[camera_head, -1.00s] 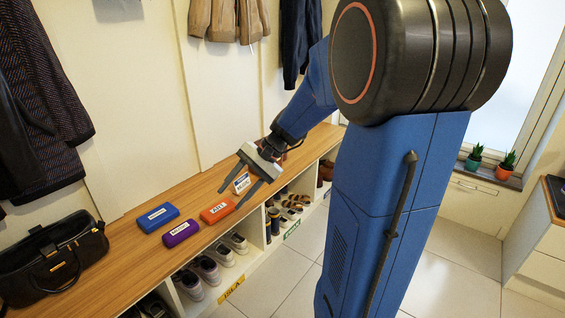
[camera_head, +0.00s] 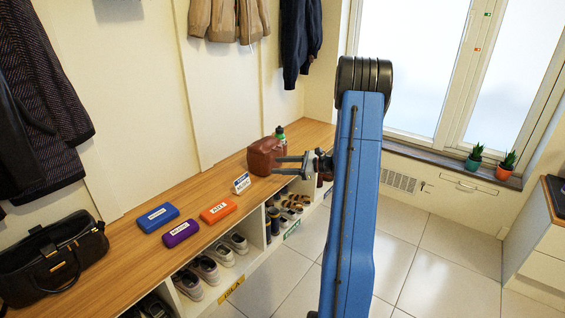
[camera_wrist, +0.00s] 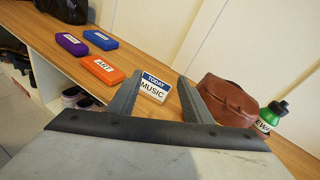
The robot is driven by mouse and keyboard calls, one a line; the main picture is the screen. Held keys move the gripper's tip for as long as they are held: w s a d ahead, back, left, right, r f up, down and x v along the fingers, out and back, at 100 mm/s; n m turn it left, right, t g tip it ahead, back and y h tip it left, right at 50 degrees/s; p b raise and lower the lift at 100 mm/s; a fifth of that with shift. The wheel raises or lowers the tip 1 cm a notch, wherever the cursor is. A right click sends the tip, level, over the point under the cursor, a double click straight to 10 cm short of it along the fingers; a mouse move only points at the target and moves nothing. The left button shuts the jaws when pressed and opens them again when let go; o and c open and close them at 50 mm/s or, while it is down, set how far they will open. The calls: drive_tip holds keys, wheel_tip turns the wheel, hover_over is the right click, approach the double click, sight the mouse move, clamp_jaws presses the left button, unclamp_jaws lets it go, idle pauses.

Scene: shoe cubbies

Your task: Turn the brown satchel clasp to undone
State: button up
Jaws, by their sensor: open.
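The brown satchel (camera_head: 264,157) sits upright on the wooden bench toward its far end. It also shows in the wrist view (camera_wrist: 230,100), just beyond the right finger. Its clasp is too small to make out in either view. My gripper (camera_head: 279,165) is open and empty, with its two fingers pointing left at the satchel's front side in the head view. In the wrist view the gripper (camera_wrist: 155,98) has its fingers spread, and the satchel lies to the right of the space between them. I cannot tell whether a finger touches it.
A small sign reading TODAY MUSIC (camera_wrist: 154,86) stands near the satchel. Orange (camera_head: 218,210), purple (camera_head: 181,233) and blue (camera_head: 158,217) cases and a black bag (camera_head: 50,262) lie farther left on the bench (camera_head: 120,250). Shoes fill the cubbies below.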

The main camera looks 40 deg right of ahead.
drive_tip(key=s+d+f+m+t+h, duration=0.1)
drive_tip(key=d+f+m+t+h, duration=0.15)
drive_tip(key=d+f, duration=0.45)
drive_tip(key=s+d+f+m+t+h, duration=0.15)
drive_tip(key=d+m, duration=0.25)
drive_tip(key=d, duration=0.6)
drive_tip(key=shift+t+h, duration=0.3)
drive_tip(key=x, duration=1.2)
drive_tip(key=f+x, duration=0.1)
drive_tip(key=x, duration=0.5)
drive_tip(key=shift+w+d, duration=0.15)
drive_tip(key=shift+d, duration=0.1)
drive_tip(key=shift+c, duration=0.6)
drive_tip(key=c, duration=0.9)
